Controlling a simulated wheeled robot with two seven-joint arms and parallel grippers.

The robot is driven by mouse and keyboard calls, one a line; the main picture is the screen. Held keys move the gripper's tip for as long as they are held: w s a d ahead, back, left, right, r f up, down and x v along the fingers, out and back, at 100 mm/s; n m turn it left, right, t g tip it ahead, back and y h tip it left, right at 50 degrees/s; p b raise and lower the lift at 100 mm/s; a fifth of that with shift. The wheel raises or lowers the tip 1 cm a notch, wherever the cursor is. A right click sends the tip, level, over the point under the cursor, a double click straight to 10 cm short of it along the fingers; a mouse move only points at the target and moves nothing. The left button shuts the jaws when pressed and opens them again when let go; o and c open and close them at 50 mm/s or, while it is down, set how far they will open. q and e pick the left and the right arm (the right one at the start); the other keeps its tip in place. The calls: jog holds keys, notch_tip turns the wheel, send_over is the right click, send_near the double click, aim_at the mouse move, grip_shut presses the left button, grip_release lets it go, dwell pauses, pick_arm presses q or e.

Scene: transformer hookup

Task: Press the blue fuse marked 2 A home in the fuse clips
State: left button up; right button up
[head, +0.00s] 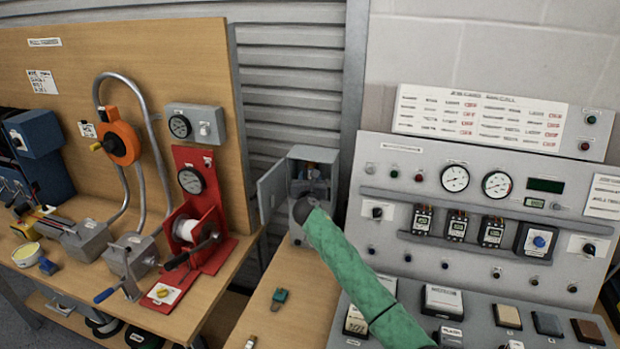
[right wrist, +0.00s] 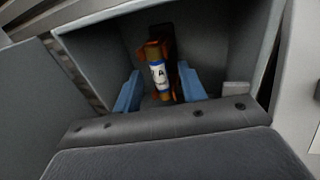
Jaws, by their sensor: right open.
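The fuse (right wrist: 158,74) is in the right wrist view, a tan cylinder with a blue and white label; an "A" shows on it, but the number is not clear. It stands slightly tilted inside a grey box (head: 298,232), against orange fuse clips (right wrist: 152,48). I cannot tell how deep it sits in them. My right gripper (right wrist: 159,88) is open, its two blue fingers on either side of the fuse's lower part with gaps showing. In the head view my right gripper is at the box's mouth and mostly hides the inside. My left gripper is not in view.
The box's door (head: 271,190) stands open to the left. A meter panel (head: 400,172) stands close on the right. A red winder (head: 195,215) stands on the left bench. A small green part (head: 280,295) lies on the wooden table, with free room around it.

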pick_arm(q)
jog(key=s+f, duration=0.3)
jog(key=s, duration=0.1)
pick_arm(e)
jog(key=shift+s+f, duration=0.15)
jog(key=shift+s, duration=0.05)
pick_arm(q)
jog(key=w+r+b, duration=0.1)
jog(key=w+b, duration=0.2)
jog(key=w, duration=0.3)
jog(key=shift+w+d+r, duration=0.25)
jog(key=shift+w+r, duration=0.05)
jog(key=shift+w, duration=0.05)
pick_arm(e)
jog(key=s, duration=0.7)
jog(key=shift+s+a, duration=0.2)
jog(key=shift+a, duration=0.05)
